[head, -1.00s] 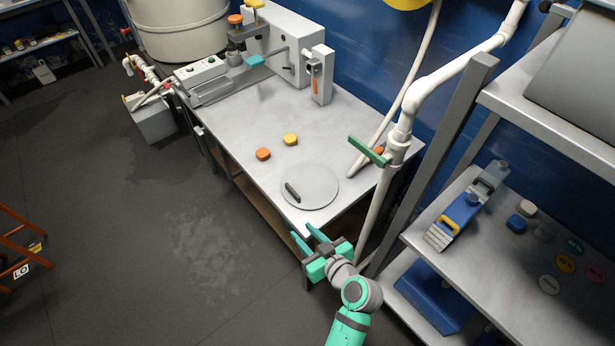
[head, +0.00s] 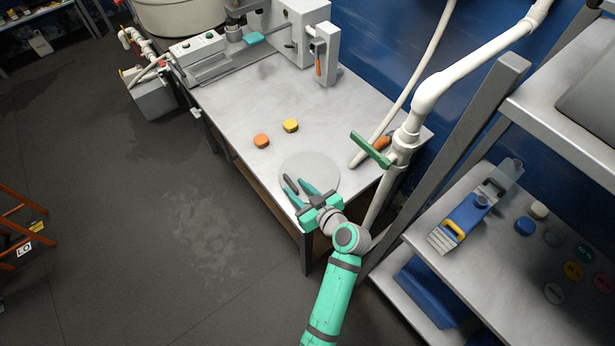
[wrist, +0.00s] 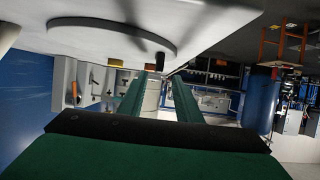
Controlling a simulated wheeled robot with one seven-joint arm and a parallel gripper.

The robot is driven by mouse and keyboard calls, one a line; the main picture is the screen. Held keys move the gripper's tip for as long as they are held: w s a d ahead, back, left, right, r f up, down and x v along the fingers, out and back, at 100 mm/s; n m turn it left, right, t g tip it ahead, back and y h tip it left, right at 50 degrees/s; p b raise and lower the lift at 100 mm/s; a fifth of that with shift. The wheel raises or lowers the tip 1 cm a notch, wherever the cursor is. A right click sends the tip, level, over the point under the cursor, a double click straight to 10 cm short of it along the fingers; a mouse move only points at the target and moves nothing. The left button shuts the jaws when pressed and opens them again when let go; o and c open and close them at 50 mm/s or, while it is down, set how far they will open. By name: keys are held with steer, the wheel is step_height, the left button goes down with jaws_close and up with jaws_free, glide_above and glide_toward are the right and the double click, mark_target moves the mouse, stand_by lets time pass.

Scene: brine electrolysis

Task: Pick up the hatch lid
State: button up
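The hatch lid (head: 322,165) is a flat grey disc with a dark bar handle (head: 291,183). It lies on the metal table near the front corner. My gripper (head: 297,188) is open, its teal fingers over the near side of the lid by the handle. In the wrist view the lid (wrist: 105,32) is at the top left, and its handle (wrist: 160,60) lies in line with the gap between my open fingers (wrist: 158,78). The handle appears just beyond the fingertips; I cannot tell whether they touch it.
An orange block (head: 261,141) and a yellow block (head: 290,125) sit on the table behind the lid. A white pipe with a green lever (head: 370,150) stands close to the right. A shelf rack (head: 490,240) is further right.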

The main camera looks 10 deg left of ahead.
mark_target(291, 182)
steer(key=shift+x, duration=2.5)
steer(key=shift+w+d+f, duration=0.1)
steer(key=shift+w+d, duration=0.05)
jaws_close()
